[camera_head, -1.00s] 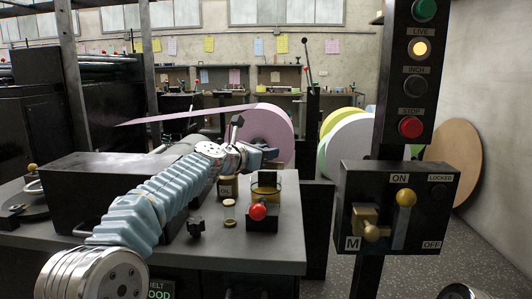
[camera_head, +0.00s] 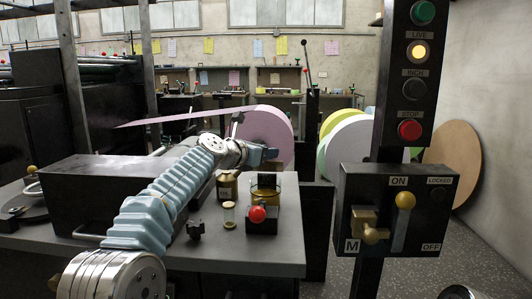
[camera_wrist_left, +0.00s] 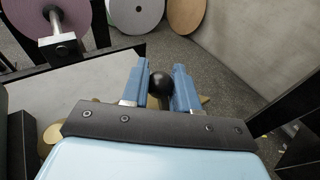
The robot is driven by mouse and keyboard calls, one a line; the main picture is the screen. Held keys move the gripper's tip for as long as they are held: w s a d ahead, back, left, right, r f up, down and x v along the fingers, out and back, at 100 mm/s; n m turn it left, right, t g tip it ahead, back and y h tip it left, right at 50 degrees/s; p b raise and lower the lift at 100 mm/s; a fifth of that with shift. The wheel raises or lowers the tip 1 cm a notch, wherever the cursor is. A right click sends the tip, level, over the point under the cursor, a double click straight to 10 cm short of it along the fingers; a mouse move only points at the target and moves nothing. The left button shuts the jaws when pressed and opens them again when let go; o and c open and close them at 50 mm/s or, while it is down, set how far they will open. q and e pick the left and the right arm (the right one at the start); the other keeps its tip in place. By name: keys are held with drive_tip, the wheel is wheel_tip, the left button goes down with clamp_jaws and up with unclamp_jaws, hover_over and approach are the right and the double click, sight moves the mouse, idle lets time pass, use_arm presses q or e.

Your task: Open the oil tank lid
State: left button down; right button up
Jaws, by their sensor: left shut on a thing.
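An amber oil tank (camera_head: 266,196) with dark upper parts stands near the table's right side, behind a black block with a red ball. My left gripper (camera_head: 264,156) is just above the tank in the head view. In the left wrist view my gripper (camera_wrist_left: 161,88) has its blue fingers shut on a black round knob (camera_wrist_left: 160,82). In the head view the gripper hides the knob, and I cannot tell how it joins the lid or whether the lid is raised.
A brass jar (camera_head: 227,188), a small glass cylinder (camera_head: 229,215) and a black star knob (camera_head: 195,229) stand left of the tank. A black control box (camera_head: 393,210) with levers is at the right. A pink roll (camera_head: 268,133) stands behind. The table's front is clear.

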sight(270, 166)
use_arm(q)
drive_tip(key=shift+s+a, duration=0.1)
drive_tip(key=shift+s+f+t, duration=0.35)
drive_tip(key=shift+f+t, duration=0.05)
drive_tip(key=shift+t, duration=0.1)
drive_tip(key=shift+s+a+f+m+t+h+b, duration=0.1)
drive_tip(key=shift+s+f+m+t+h+b, duration=0.45)
drive_tip(key=shift+b, duration=0.45)
drive_tip(key=shift+s+f+b, duration=0.2)
drive_tip(key=shift+f+b, duration=0.15)
drive_tip(key=shift+b, duration=0.3)
drive_tip(key=shift+s+f+b, duration=0.4)
drive_tip(key=shift+f+b, duration=0.2)
drive_tip(key=shift+b, duration=0.3)
drive_tip(key=shift+s+f+b, duration=0.2)
drive_tip(key=shift+f+b, duration=0.15)
drive_tip(key=shift+b, duration=0.15)
drive_tip(key=shift+d, duration=0.2)
drive_tip(key=c, duration=0.9)
unclamp_jaws()
